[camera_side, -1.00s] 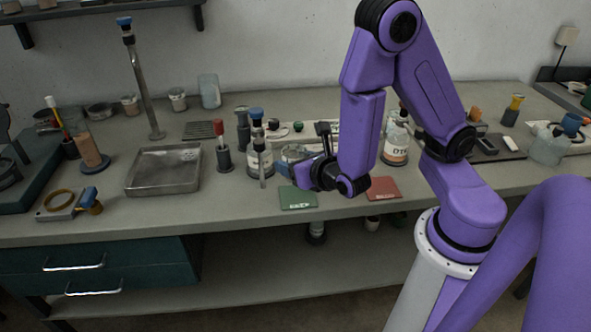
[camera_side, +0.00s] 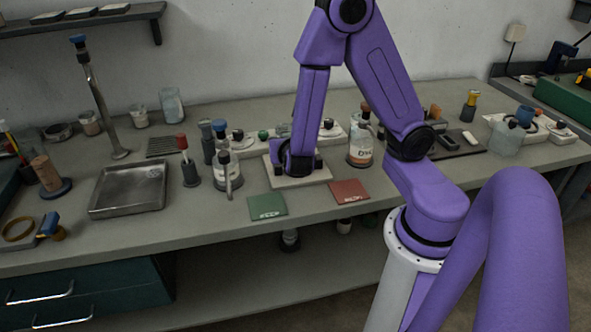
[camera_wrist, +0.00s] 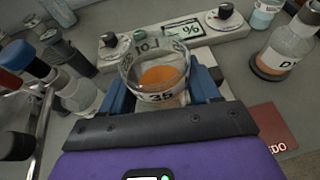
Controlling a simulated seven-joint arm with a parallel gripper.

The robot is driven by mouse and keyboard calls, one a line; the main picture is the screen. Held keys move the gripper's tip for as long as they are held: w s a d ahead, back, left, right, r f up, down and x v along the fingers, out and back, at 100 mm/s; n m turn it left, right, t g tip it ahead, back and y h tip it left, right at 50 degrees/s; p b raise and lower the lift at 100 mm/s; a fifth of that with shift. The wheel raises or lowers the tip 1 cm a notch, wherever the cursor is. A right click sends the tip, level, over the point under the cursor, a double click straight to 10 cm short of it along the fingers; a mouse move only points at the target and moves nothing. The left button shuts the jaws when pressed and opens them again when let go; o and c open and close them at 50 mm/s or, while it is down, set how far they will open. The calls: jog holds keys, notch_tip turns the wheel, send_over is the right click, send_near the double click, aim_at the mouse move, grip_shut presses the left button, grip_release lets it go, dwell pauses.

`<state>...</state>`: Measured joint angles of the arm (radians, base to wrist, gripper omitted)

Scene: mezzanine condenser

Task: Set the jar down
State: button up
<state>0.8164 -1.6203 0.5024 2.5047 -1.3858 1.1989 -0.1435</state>
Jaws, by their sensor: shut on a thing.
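The jar (camera_wrist: 160,72) is a clear round glass with orange contents and dark lettering reading "LOT" and "35". In the wrist view it sits between the two blue fingers of my gripper (camera_wrist: 160,88), which is shut on it. In the side view my gripper (camera_side: 296,166) is low over a pale flat slab (camera_side: 314,177) on the bench, behind the green and red cards. My gripper and arm hide most of the jar there. I cannot tell whether the jar's base touches the slab.
A green card (camera_side: 267,206) and a red card (camera_side: 349,191) lie in front. A labelled bottle (camera_side: 361,146) stands right of my gripper; a blue-topped bottle (camera_side: 224,168) stands left. A pale panel with knobs and a display (camera_wrist: 185,30) lies behind. A metal tray (camera_side: 130,208) is farther left.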

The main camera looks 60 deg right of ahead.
jog(key=s+d+f+m+g+h, duration=0.1)
jog(key=s+d+m+g+h, duration=0.1)
jog(key=s+d+m+g, duration=0.8)
jog(key=s+a+f+m+g+y, duration=0.1)
jog(key=s+a+m+g+y, duration=0.3)
jog(key=s+m+g+y, duration=0.55)
jog(key=w+a+m+t+y, duration=0.5)
jog(key=w+m+y, duration=0.4)
jog(key=m+y, duration=0.75)
jog(key=w+d+r+m+t, duration=0.3)
jog(key=w+d+m+t, duration=0.3)
jog(key=w+m+t, duration=0.55)
jog(key=shift+m+h, duration=0.35)
jog(key=shift+h, duration=0.05)
jog(key=shift+s+f, duration=0.1)
jog(key=shift+f, duration=4.8)
